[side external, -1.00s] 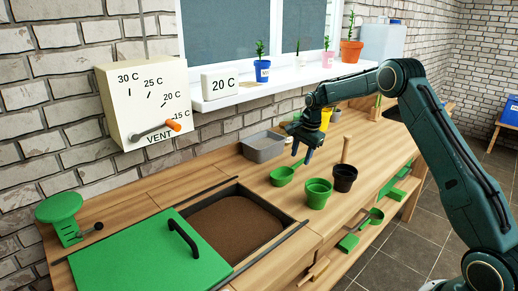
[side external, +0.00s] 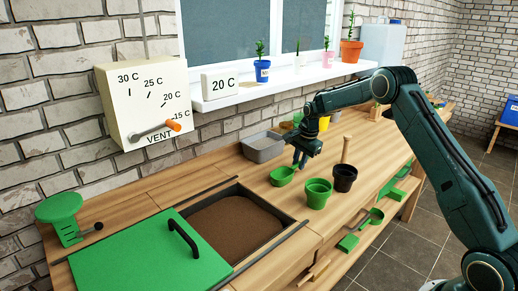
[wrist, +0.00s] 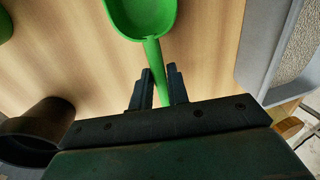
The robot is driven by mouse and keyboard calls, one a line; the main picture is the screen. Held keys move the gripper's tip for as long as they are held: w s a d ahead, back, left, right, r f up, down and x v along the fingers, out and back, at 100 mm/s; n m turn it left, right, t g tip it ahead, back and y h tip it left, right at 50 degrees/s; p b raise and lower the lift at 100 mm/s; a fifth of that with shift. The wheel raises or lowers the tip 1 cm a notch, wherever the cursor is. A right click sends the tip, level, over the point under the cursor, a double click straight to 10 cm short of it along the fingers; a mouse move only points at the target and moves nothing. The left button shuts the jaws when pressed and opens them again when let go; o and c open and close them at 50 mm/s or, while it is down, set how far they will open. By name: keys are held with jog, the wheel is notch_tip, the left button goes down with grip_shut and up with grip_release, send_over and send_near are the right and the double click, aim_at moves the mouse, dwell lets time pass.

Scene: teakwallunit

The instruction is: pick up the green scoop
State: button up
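The green scoop (side external: 282,177) lies on the wooden bench top, left of a green pot. In the wrist view, the bowl of the scoop (wrist: 143,14) is at the top edge and its handle runs down between my fingers. My gripper (side external: 299,165) is low over the handle, pointing down. In the wrist view, my gripper (wrist: 158,80) is open, with one finger on each side of the handle and small gaps showing. The handle's far end is hidden behind the gripper body.
A green pot (side external: 318,194) and a dark pot (side external: 344,178) stand just right of the scoop. A grey tray (side external: 263,147) sits behind it, by the wall. A soil bin (side external: 237,222) with a green lid (side external: 150,252) is at front left.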

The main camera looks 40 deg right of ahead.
aim_at(299, 162)
grip_shut()
notch_tip(299, 162, up, 20)
dwell(0.8)
jog(key=shift+a, duration=0.15)
dwell(0.9)
